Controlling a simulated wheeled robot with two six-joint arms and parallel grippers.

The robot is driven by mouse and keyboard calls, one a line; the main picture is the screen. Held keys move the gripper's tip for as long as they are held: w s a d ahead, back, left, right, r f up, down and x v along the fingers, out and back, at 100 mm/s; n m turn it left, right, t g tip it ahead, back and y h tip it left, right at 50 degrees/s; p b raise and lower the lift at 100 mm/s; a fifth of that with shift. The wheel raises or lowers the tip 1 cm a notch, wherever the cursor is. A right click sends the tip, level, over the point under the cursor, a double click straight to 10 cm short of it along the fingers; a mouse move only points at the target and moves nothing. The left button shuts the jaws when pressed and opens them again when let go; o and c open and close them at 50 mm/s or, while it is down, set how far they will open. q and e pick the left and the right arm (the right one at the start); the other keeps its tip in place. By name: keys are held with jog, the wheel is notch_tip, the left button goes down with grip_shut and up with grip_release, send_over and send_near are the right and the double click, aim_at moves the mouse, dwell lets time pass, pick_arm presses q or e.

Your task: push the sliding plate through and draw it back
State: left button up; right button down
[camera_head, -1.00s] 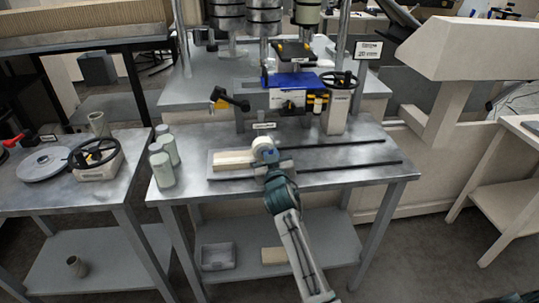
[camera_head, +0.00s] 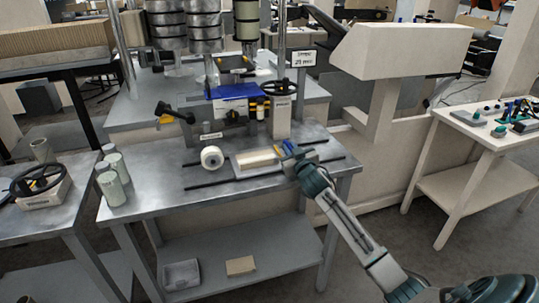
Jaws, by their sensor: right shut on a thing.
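The sliding plate (camera_head: 262,173) is a low grey plate carrying a cream block (camera_head: 256,159). It lies between two dark rails on the metal bench, to the right of the white roll (camera_head: 212,157). My right gripper (camera_head: 291,155) is at the plate's right end, shut on the plate there. The gripper hides the exact place of its hold. My left gripper is not in view.
Grey-green cylinders (camera_head: 113,178) stand at the bench's left end. A machine with a blue part (camera_head: 232,91) and a black handwheel (camera_head: 278,88) stands behind the rails. A dark lever (camera_head: 174,112) juts out at its left. The bench's front left is clear.

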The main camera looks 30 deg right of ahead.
jog(key=d, duration=0.2)
jog(key=s+d, duration=0.1)
jog(key=d, duration=0.2)
jog(key=shift+s+f+b, duration=0.1)
jog(key=shift+b, duration=0.2)
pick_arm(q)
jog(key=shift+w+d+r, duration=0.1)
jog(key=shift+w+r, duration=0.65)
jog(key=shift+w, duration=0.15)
pick_arm(e)
jog(key=c, duration=1.7)
grip_release()
jog(key=shift+d, duration=0.1)
jog(key=shift+o, duration=1.2)
jog(key=shift+d, duration=0.1)
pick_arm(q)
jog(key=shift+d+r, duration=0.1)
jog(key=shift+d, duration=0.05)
pick_arm(e)
jog(key=shift+s+d, duration=0.1)
jog(key=shift+d, duration=0.05)
